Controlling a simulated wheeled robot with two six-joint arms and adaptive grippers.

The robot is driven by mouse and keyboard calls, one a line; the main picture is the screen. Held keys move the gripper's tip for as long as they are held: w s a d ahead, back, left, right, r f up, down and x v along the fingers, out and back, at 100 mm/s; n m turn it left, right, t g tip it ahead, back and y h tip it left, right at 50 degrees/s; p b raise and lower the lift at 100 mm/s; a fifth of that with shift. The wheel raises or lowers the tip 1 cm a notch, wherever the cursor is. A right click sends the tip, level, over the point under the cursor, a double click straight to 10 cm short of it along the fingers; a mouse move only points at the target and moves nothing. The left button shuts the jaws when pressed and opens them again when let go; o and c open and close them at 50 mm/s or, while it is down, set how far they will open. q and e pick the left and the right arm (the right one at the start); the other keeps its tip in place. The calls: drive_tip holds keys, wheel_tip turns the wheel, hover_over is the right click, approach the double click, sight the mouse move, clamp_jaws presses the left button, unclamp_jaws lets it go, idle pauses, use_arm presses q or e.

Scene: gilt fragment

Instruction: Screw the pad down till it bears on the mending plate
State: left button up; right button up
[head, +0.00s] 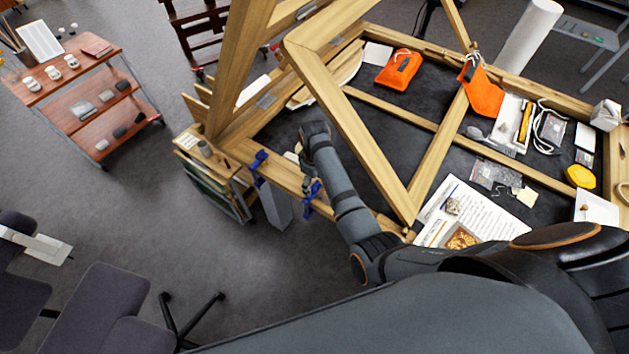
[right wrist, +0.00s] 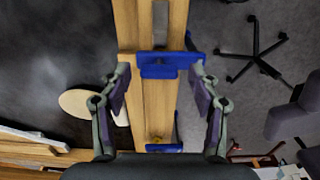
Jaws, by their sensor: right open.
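Two blue clamps are fixed on the wooden rail of the frame. In the head view one clamp (head: 312,196) is beside my right gripper (head: 304,180), and the other clamp (head: 258,163) is further left. In the right wrist view a blue clamp (right wrist: 158,68) lies across the rail between and just beyond the fingertips of my right gripper (right wrist: 160,78), which is open and empty. Another blue clamp (right wrist: 164,148) shows nearer the palm, partly hidden by it. I cannot make out a pad or a mending plate under either clamp. My left gripper is not in view.
The wooden frame (head: 345,110) has a slanting beam close to my right arm. Orange pouches (head: 399,69), papers (head: 468,212) and small items lie on the dark bench top.

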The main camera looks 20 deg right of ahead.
drive_tip(key=c, duration=1.2)
drive_tip(key=shift+o, duration=0.2)
drive_tip(key=shift+m, duration=0.3)
